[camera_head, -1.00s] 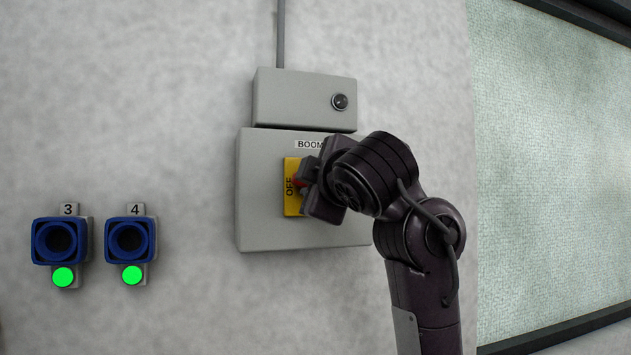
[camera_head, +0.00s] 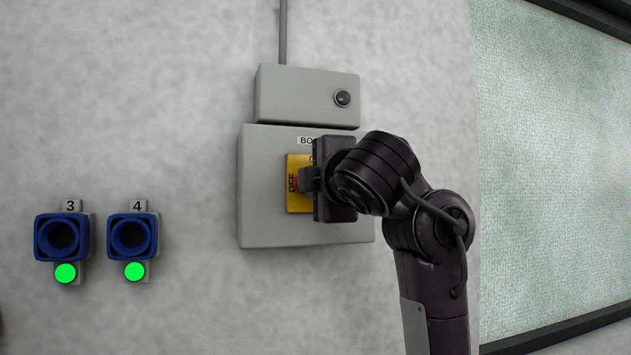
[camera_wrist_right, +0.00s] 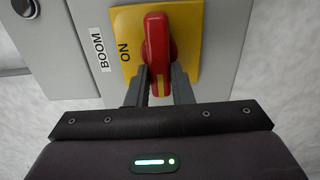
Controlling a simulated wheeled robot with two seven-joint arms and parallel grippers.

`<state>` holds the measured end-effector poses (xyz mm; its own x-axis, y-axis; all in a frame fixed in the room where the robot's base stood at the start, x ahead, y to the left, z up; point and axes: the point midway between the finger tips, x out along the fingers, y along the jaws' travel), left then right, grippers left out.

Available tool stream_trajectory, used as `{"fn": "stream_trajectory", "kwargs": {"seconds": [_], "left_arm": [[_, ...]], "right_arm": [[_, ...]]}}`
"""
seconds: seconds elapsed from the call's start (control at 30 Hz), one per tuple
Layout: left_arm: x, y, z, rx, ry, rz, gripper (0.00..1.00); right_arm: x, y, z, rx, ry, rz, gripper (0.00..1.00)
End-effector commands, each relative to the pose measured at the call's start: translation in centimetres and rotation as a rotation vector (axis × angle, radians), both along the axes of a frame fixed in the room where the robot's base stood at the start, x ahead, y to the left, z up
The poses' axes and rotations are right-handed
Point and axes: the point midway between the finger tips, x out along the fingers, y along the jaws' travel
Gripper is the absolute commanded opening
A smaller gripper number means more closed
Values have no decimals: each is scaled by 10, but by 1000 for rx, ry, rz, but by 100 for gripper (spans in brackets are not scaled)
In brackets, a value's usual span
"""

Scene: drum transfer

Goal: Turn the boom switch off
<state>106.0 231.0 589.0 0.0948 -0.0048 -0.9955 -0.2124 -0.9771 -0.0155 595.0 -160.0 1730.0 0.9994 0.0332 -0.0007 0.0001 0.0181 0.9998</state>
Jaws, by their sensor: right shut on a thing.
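The boom switch is a red handle (camera_wrist_right: 157,45) on a yellow plate (camera_head: 293,205) fixed to a grey box. In the right wrist view the handle runs up and down the picture, its yellow-striped end low between my fingers. The ON label (camera_wrist_right: 125,50) is to its left. My left gripper is not in view.
A smaller grey box with a dark round lamp (camera_head: 342,98) is above the switch box (camera_head: 265,225). Two blue sockets (camera_head: 62,237) with green lights, marked 3 and 4, are on the wall to the left. A pale framed panel (camera_head: 550,180) is at the right.

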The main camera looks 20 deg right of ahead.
Motion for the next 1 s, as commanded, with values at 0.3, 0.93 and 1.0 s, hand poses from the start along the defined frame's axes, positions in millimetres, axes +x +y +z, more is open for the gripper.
{"fn": "stream_trajectory", "kwargs": {"seconds": [0.3, 0.93, 1.0], "left_arm": [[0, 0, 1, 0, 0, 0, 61], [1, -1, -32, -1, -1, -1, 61], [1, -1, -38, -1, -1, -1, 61]], "right_arm": [[-2, -2, 6, 5, -12, 1, 39], [-48, -2, -2, 6, -12, 5, 42], [-59, -3, -1, 6, -11, 4, 42]]}}
